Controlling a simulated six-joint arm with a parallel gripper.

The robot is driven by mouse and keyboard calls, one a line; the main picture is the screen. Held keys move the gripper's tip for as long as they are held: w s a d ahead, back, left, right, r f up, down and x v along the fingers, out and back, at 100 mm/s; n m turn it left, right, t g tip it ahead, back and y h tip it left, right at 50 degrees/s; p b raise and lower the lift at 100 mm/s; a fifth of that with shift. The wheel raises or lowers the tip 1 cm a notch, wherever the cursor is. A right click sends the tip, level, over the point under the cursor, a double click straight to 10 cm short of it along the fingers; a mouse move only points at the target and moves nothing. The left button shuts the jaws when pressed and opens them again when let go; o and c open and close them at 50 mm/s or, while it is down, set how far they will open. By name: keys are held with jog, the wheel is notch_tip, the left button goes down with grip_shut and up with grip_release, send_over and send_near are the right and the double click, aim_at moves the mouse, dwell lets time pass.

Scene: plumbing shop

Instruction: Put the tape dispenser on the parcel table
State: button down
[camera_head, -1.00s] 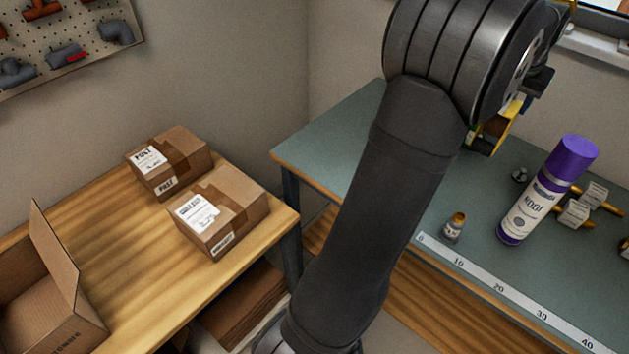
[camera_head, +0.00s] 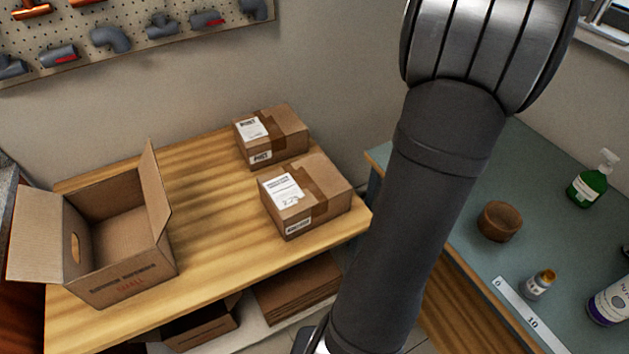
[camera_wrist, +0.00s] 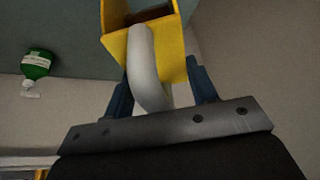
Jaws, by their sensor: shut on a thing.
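The yellow tape dispenser (camera_wrist: 177,50) with its pale curved handle (camera_wrist: 147,70) fills the upper middle of the wrist view. My gripper (camera_wrist: 160,88) has a dark blue finger on each side of the handle and is shut on it. In the head view my own arm hides both the gripper and the dispenser. The parcel table (camera_head: 215,240) is the wooden table at left in the head view.
On the parcel table are two taped parcels (camera_head: 272,138) (camera_head: 305,197) and an open carton (camera_head: 120,235). Bare wood shows between carton and parcels. The teal bench (camera_head: 470,255) at right holds a brown round thing (camera_head: 499,222), a small bottle (camera_head: 538,284) and a green spray bottle (camera_head: 589,183).

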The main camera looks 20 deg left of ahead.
jog(key=s+a+n+y, duration=0.1)
jog(key=s+a+n, duration=0.2)
jog(key=a, duration=1.2)
jog(key=s+a+n+y, duration=0.1)
jog(key=s+a+n, duration=0.25)
jog(key=a, duration=1.15)
jog(key=s+a+n+g+y, duration=0.15)
jog(key=s+a+n, duration=0.45)
jog(key=s+a, duration=1.75)
notch_tip(320, 180, down, 21)
jog(key=d, duration=0.1)
jog(key=shift+w+y, duration=0.2)
jog(key=shift+y, duration=0.25)
jog(key=shift+d+f+m+t, duration=0.1)
jog(key=shift+f+m+t, duration=0.1)
jog(key=shift+m+t, duration=0.05)
jog(key=c, duration=0.6)
grip_release()
